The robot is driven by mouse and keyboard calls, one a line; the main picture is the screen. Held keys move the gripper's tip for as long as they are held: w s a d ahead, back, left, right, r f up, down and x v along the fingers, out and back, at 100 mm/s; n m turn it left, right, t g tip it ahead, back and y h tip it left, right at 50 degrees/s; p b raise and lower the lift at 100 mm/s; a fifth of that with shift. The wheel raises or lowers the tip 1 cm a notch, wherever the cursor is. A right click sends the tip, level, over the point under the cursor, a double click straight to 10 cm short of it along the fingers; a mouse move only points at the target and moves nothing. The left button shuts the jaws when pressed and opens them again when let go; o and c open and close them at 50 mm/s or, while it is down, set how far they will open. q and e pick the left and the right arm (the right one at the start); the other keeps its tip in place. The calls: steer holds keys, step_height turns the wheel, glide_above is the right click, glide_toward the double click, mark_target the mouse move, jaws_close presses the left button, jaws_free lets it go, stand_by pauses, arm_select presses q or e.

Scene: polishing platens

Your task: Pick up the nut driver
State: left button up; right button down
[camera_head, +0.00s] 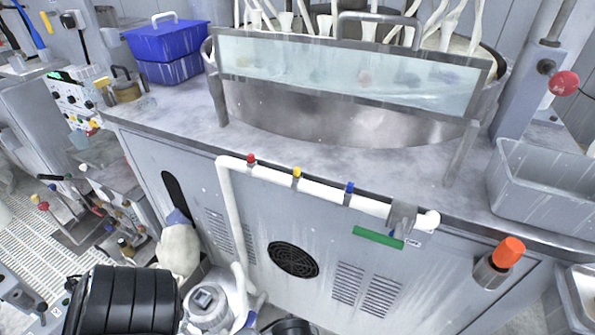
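I cannot pick out a nut driver for certain in the head view. A long blue-handled tool (31,24) with a yellow end hangs at the upper left wall, but it is too small and cut off to name. Neither my left nor my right gripper shows in this view.
A polishing machine with a clear front shield (345,72) stands on a grey worktop (180,122). A blue lidded box (166,48) is at the back left, a grey bin (545,185) at the right. A white pipe (320,188) with coloured valves runs along the front; an orange-capped knob (508,252) juts out.

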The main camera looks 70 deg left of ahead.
steer(key=c, duration=1.8)
jaws_free()
steer(key=shift+c, duration=0.2)
steer(key=o, duration=1.2)
steer(key=shift+d, duration=0.15)
